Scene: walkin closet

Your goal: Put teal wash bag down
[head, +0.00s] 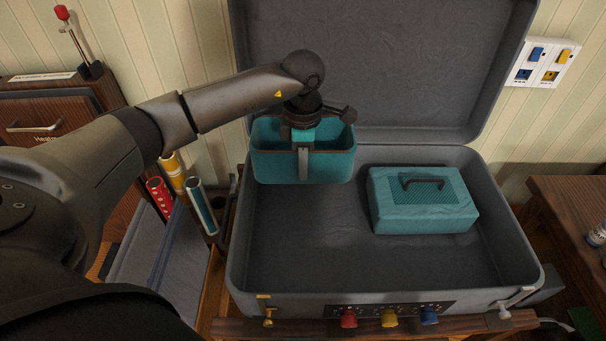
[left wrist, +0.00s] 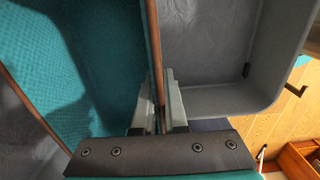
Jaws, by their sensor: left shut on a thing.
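The teal wash bag (head: 331,168) is an open-topped, box-shaped bag with a brown rim. My left gripper (head: 303,160) is shut on its near wall at the rim, one finger outside and the other inside. The bag hangs roughly level over the back left part of the open grey suitcase (head: 320,245), seemingly above its floor. In the left wrist view the fingers (left wrist: 161,103) pinch the brown-edged wall, with the bag's teal lining (left wrist: 95,50) to the left. My right gripper is not in view.
A teal case with a dark handle (head: 425,205) lies in the suitcase's right half. The suitcase floor at front left is bare. The raised lid (head: 385,60) stands behind. Rolled tubes (head: 201,205) stand left of the suitcase; a wooden cabinet (head: 570,215) is at right.

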